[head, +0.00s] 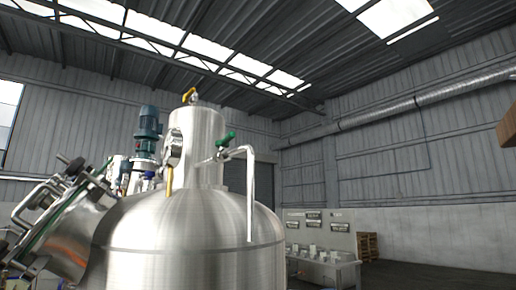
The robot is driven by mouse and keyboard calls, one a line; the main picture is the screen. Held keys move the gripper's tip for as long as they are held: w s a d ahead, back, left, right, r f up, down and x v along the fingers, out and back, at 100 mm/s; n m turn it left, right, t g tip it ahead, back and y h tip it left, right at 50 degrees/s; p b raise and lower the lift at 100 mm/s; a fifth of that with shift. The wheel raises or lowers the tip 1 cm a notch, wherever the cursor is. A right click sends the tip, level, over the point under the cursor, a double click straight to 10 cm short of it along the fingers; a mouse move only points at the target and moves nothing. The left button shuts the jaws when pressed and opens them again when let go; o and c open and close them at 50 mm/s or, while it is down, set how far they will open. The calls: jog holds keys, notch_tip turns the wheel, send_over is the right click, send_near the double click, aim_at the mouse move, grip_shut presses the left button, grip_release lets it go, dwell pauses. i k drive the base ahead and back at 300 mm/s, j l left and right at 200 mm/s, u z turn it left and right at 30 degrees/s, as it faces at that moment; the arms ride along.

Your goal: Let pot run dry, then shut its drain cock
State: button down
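A large polished steel vessel (190,235) with a domed shoulder and a narrower upright neck (203,135) fills the lower middle. A valve with a green handle (226,139) sits at the right of the neck. A bent steel pipe (250,195) runs from it and down in front of the shoulder. A yellow-handled fitting (190,96) tops the neck, and a yellow lever (169,181) hangs at its left. I cannot tell whether this vessel is the pot. No drain cock is identifiable, and the vessel's bottom is out of frame. No liquid shows. My gripper is not in view.
A blue-green motor (148,130) rises behind. A steel bench (325,268) with labelled panels and wooden pallets (367,246) stand at the back right. Floor at lower right looks clear. A brown object (508,122) cuts the right edge.

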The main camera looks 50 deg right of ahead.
aim_at(225, 141)
jog(key=i+l, duration=0.1)
jog(key=l, duration=1.9)
jog(key=i+l, duration=0.15)
jog(key=l, duration=0.85)
jog(key=l+u, duration=0.35)
jog(key=l, duration=0.15)
jog(key=l+u, duration=0.35)
jog(key=k+l+u, duration=0.3)
jog(key=l, duration=0.25)
jog(key=i+u, duration=0.1)
jog(key=u, duration=0.35)
